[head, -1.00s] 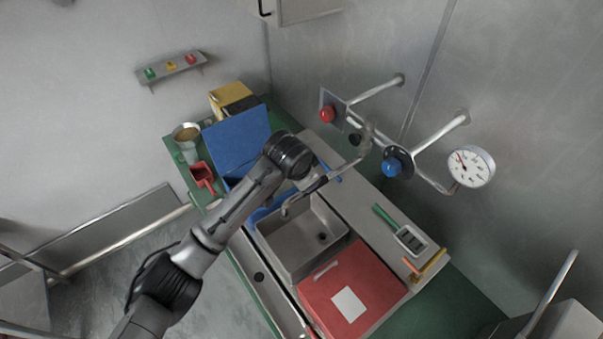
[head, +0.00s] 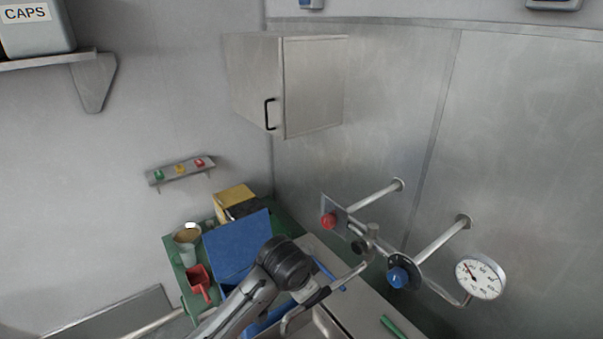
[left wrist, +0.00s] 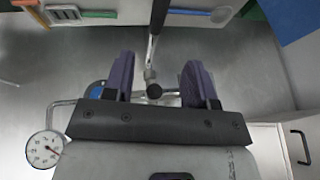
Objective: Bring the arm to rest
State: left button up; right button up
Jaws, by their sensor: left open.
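My left arm comes in from the bottom of the head view and reaches over the sink area, its dark wrist (head: 285,262) in front of the blue board. The left gripper (head: 318,296) is small and partly hidden there, close to the tap pipe. In the left wrist view the left gripper (left wrist: 158,84) has its two purple fingers wide apart. Nothing is held between them; the tap pipe (left wrist: 155,30) and its dark knob show in the gap, beyond the fingers. I cannot tell whether they touch. My right gripper is in neither view.
The red knob (head: 328,220), blue knob (head: 398,277) and pressure gauge (head: 480,277) sit on wall pipes at the right. A closed cabinet (head: 312,85) hangs above.

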pick_arm(q)
notch_tip(320, 180, up, 15)
jog(key=s+a+n+t+h, duration=0.1)
jog(key=s+a+n+t, duration=0.1)
jog(key=t, duration=0.5)
jog(key=s+a+r+n+t+p, duration=0.1)
jog(key=s+a+r+n, duration=0.1)
jog(key=s+a, duration=0.25)
jog(key=s+a+f+n+g+y+p, duration=0.2)
jog(key=s+a+f+n+p, duration=0.15)
jog(key=s+a+f, duration=1.05)
jog(key=s+a+f+n+g+y+p, duration=0.1)
jog(key=s+f+g, duration=0.5)
jog(key=s+f, duration=1.1)
jog(key=s+p, duration=0.1)
jog(key=s, duration=0.1)
jog(key=shift+s+a+f+n+g, duration=0.25)
jog(key=shift+s+a+n+g, duration=0.05)
jog(key=shift+a+n+g, duration=0.1)
